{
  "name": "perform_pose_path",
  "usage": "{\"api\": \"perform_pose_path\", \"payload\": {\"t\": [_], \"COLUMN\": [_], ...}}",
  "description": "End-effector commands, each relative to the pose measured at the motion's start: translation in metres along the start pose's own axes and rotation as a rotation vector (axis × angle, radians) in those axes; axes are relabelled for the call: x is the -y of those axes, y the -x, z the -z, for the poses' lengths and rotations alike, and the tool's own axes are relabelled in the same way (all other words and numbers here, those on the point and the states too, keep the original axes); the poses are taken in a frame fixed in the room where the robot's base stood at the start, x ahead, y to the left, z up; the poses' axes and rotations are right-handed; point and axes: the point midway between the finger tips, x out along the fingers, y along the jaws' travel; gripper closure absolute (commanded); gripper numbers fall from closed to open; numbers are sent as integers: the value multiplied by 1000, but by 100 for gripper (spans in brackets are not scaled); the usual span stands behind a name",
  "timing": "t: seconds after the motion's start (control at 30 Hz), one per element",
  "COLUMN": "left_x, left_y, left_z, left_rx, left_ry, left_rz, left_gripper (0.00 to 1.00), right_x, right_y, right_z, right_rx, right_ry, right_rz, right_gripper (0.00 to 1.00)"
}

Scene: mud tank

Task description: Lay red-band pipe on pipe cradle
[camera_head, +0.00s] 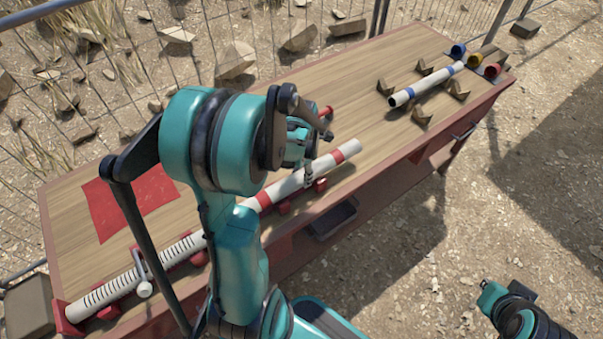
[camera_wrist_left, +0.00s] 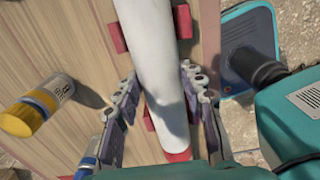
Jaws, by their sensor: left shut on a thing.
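The red-band pipe (camera_head: 338,158) is white with red bands and lies lengthwise near the table's front edge, in line with the red cradle blocks (camera_head: 320,186). In the left wrist view the pipe (camera_wrist_left: 157,45) runs between red blocks (camera_wrist_left: 117,38) on either side, with a red band at the bottom. I cannot tell whether it rests fully on them. My left gripper (camera_head: 308,175) is shut on the pipe from above; its fingers (camera_wrist_left: 162,85) flank the pipe in the wrist view. My arm hides part of the pipe.
A striped white pipe (camera_head: 100,294) lies at the table's left front. A blue-band pipe (camera_head: 425,84) lies among brown blocks (camera_head: 421,117) at the right. Blue, yellow and red pipe ends (camera_head: 474,60) sit at the far right. A red mat (camera_head: 130,205) is at the left.

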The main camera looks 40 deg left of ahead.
Motion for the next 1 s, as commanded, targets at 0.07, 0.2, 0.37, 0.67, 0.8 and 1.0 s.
{"api": "perform_pose_path", "payload": {"t": [0.07,0.2,0.37,0.67,0.8,1.0], "left_x": [0,0,0,0,0,0], "left_y": [0,0,-3,-10,-9,-9], "left_z": [0,0,0,0,0,0], "left_rx": [0,0,0,0,0,0], "left_ry": [0,0,0,0,0,0], "left_rz": [0,0,0,0,0,0], "left_gripper": [100,100,100,100,100,37], "right_x": [0,0,0,0,0,0], "right_y": [0,0,-3,-8,-7,-7], "right_z": [0,0,-2,-5,-5,-5], "right_rx": [0,0,0,0,0,0], "right_ry": [0,0,0,0,0,0], "right_rz": [0,0,0,0,0,0], "right_gripper": [100,100,100,100,100,100]}}
